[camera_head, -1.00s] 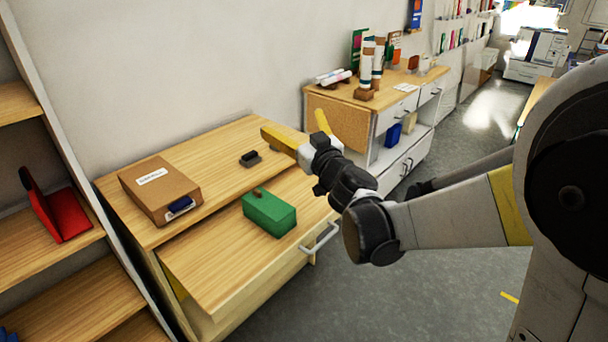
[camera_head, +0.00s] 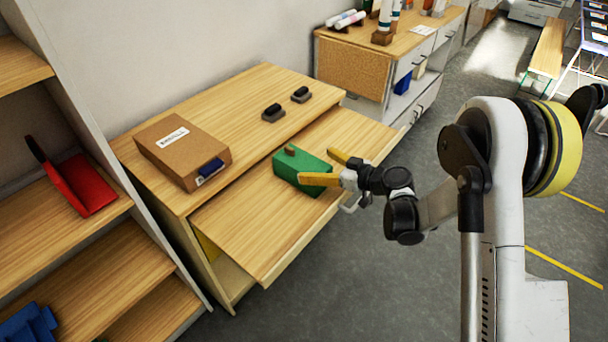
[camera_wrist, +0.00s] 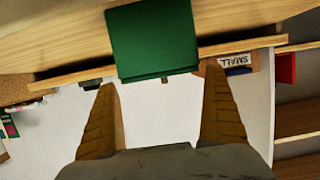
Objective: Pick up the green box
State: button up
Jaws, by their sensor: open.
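The green box (camera_head: 296,172) sits on the pulled-out lower wooden surface (camera_head: 250,228), with a small brown piece on its top. My gripper (camera_head: 325,166) is open and empty, its yellow fingers just to the right of the box. One finger overlaps the box's near right side in the head view, and I cannot tell if it touches.
A brown cardboard box (camera_head: 180,150) with a blue item at its corner lies on the upper top. Two small dark objects (camera_head: 286,104) lie behind the green box. A shelf with a red holder (camera_head: 82,184) stands left. Grey floor (camera_head: 350,285) is clear in front.

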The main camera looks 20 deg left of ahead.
aim_at(302, 161)
jog(key=b+x, duration=0.2)
jog(key=x, duration=0.3)
jog(key=shift+a, duration=0.35)
jog(key=c, duration=1.5)
jog(key=shift+o, duration=0.2)
jog(key=shift+d+r, duration=0.1)
